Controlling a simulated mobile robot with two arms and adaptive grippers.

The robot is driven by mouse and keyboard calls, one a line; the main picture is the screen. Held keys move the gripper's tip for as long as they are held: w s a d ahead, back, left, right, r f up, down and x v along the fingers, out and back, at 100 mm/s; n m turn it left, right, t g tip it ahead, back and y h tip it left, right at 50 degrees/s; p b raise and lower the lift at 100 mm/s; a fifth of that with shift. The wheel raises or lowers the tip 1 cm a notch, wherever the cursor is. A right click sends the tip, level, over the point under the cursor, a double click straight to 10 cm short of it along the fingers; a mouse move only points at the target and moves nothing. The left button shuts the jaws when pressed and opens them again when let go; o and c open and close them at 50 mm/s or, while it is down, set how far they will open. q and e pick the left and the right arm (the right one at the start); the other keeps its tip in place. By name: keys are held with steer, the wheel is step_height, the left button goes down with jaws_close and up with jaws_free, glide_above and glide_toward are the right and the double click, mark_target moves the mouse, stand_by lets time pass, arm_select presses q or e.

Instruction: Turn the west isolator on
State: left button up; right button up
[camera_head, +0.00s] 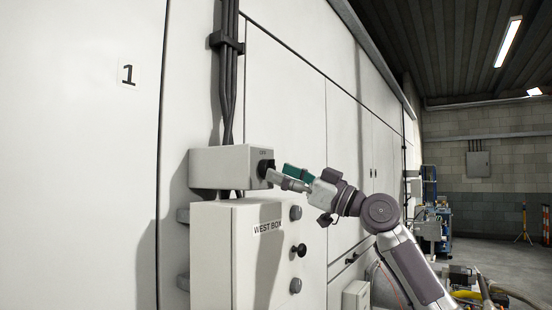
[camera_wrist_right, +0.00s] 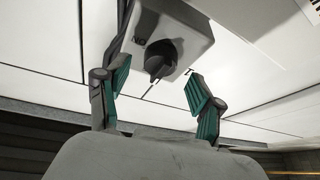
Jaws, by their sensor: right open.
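The isolator is a small grey box (camera_head: 222,167) on the white panel wall, above a cabinet labelled WEST BOX (camera_head: 232,262). Its black rotary knob (camera_head: 265,168) is on the box's face. In the right wrist view the knob (camera_wrist_right: 160,62) shows between and beyond the fingers, its handle bar tilted. My right gripper (camera_head: 279,176) is close to the knob in the head view, partly covering it. In the right wrist view my right gripper (camera_wrist_right: 157,95) is open and empty, with green-padded fingers apart on either side of the knob. I cannot tell whether a finger touches it. My left gripper is not in view.
Black cables (camera_head: 229,75) run down the wall to the isolator box. The west cabinet has a black knob (camera_head: 299,250) and grey round fittings (camera_head: 296,213) protruding below my right gripper. Equipment (camera_head: 437,225) stands along the wall farther right. The floor at far right is partly open.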

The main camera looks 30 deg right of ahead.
steer(key=shift+p+x, duration=0.3)
steer(key=shift+x, duration=0.75)
steer(key=c, duration=1.1)
steer(key=shift+c, duration=0.2)
